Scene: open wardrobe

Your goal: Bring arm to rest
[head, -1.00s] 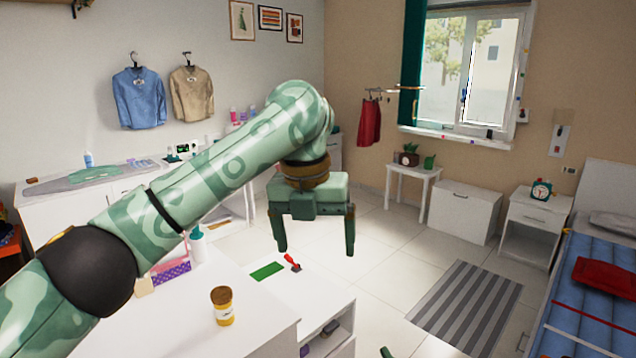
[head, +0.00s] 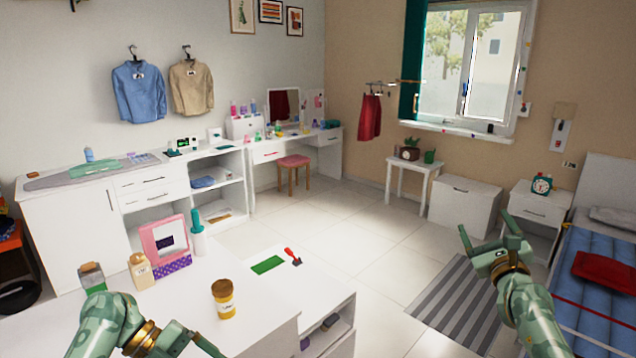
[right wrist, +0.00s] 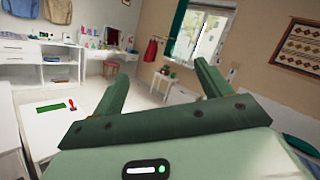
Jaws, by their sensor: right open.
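My right gripper (head: 485,222) is at the lower right of the head view, in front of the striped rug and left of the bed. Its two fingers are spread and nothing is between them. In the right wrist view the open fingers (right wrist: 160,74) point out into the empty room. My left arm is low at the bottom left, beside the white tabletop. Part of my left gripper (head: 207,345) shows at the bottom edge. The rest is cut off, so I cannot tell its opening.
A yellow jar with a brown lid (head: 223,299), a pink frame (head: 163,243) and a small bottle (head: 140,271) stand on the white table (head: 190,325). A red-handled tool (head: 292,256) lies by a green sheet (head: 267,264).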

